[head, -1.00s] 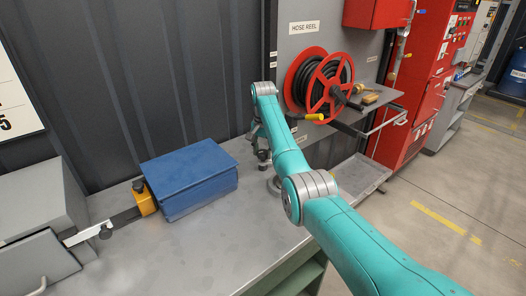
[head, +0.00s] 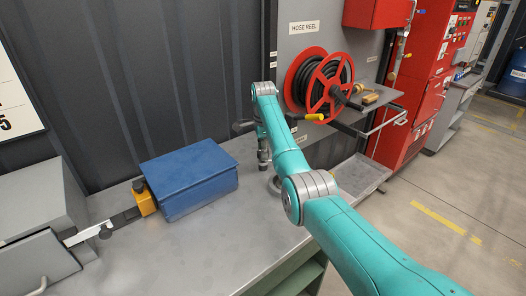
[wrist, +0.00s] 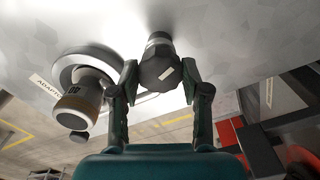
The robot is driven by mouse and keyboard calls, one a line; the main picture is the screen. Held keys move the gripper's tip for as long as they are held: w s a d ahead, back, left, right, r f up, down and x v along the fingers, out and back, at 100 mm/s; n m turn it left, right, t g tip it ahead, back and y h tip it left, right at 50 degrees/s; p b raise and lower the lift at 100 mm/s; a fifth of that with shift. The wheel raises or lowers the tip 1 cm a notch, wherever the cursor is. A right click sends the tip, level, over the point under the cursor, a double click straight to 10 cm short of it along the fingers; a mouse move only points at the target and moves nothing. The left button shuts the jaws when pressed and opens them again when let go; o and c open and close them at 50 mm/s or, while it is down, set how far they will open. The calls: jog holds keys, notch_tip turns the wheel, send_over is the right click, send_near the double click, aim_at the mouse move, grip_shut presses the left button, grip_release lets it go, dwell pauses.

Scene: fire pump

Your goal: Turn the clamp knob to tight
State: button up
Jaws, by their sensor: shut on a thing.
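In the wrist view, a dark faceted knob (wrist: 157,66) with a white pointer mark stands on a short metal stem, between my fingertips. I take it for the clamp knob. My gripper (wrist: 160,76) is shut on it, one finger at each side. In the head view my gripper (head: 263,158) points down at the back of the grey bench, left of the hose reel. The knob cannot be made out there, and I cannot read its setting.
A blue box (head: 190,180) and a yellow block (head: 144,199) sit on the bench (head: 215,245). The red hose reel (head: 318,84) is right of my gripper.

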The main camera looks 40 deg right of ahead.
jog(key=shift+m, duration=1.7)
jog(key=o, duration=1.2)
jog(key=shift+c, duration=0.2)
jog(key=shift+r, duration=0.1)
notch_tip(320, 180, up, 7)
jog(key=shift+r, duration=0.15)
